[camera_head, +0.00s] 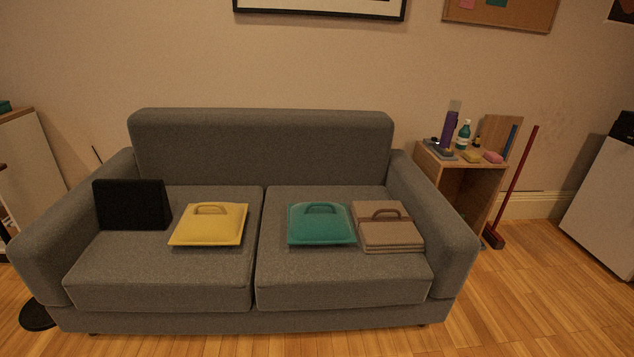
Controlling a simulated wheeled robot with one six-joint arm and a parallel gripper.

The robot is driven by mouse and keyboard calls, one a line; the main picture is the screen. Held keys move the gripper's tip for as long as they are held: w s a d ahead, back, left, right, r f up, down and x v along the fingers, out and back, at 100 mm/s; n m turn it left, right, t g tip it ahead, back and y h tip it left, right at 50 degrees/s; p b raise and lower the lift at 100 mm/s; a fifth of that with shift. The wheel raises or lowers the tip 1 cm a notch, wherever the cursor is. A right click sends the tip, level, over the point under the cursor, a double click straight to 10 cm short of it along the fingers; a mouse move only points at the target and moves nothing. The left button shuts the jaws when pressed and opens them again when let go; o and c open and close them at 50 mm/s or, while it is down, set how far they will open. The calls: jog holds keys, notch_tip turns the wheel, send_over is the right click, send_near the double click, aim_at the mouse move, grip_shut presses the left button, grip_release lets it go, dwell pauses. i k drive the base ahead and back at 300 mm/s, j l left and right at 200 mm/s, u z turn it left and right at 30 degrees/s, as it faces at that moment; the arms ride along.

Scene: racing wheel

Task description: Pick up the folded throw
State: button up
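The folded throw (390,232) looks like the flat, layered beige-brown stack with a darker brown handle-like loop on top. It lies on the right seat cushion of the grey sofa (260,146), close to the right armrest. A teal flat cushion-like item (320,230) with a loop on top lies just left of it, almost touching. A yellow item (209,229) of the same shape lies on the left cushion. My gripper does not show in this view.
A black panel-like object (131,205) stands on the sofa's left end. A wooden side table (466,178) with bottles and sponges stands right of the sofa, beside a red-handled broom (515,190). A white cabinet (603,200) is at far right. Wooden floor (530,300) is clear at front right.

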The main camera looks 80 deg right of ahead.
aim_at(382, 227)
jog(key=z, duration=2.8)
